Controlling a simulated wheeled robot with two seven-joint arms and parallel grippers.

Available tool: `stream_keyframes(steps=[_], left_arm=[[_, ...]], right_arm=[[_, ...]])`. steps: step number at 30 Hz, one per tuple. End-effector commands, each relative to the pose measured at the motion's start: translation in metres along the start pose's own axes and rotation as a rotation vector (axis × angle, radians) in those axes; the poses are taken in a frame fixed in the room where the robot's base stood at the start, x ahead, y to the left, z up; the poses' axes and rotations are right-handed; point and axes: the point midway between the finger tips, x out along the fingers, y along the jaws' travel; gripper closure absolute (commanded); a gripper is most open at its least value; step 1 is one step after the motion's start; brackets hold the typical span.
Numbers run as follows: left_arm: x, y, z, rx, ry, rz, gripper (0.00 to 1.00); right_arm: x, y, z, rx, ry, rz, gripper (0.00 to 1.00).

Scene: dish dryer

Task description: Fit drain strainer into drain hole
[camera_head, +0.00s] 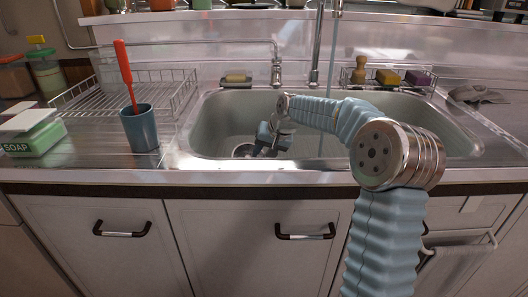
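My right arm reaches from the lower right over the front edge and into the metal sink (212,125). My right gripper (259,151) is low in the sink, pointing down and to the left. It is small and dark in this view, so I cannot tell whether its fingers are open or shut. A round dark and metallic shape (241,150) sits at the sink bottom just left of the gripper, partly cut off by the front rim. I cannot tell whether it is the drain hole or the strainer. My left gripper is not in view.
A blue cup (140,130) with a red-handled brush (124,72) stands left of the sink. A wire dish rack (180,91) is behind it. A green soap box (34,138) is far left. Faucets (277,68) and a wire caddy (412,84) line the back.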

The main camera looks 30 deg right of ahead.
Motion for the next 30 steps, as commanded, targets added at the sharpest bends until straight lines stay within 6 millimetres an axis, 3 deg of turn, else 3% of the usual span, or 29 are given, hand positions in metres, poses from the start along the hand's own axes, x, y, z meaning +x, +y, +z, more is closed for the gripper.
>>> stream_keyframes(steps=[7,10,21,30], left_arm=[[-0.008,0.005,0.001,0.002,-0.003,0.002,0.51],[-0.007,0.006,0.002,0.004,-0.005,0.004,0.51],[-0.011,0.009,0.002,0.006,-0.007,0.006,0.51],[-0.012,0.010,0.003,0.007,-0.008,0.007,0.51]], right_arm=[[-0.011,-0.004,-0.005,0.000,0.001,0.000,0.65],[-0.026,-0.005,-0.006,0.000,0.004,-0.001,0.65],[-0.110,-0.005,-0.005,-0.001,0.003,-0.001,0.65],[-0.131,-0.004,-0.004,0.000,0.000,0.000,0.65]])
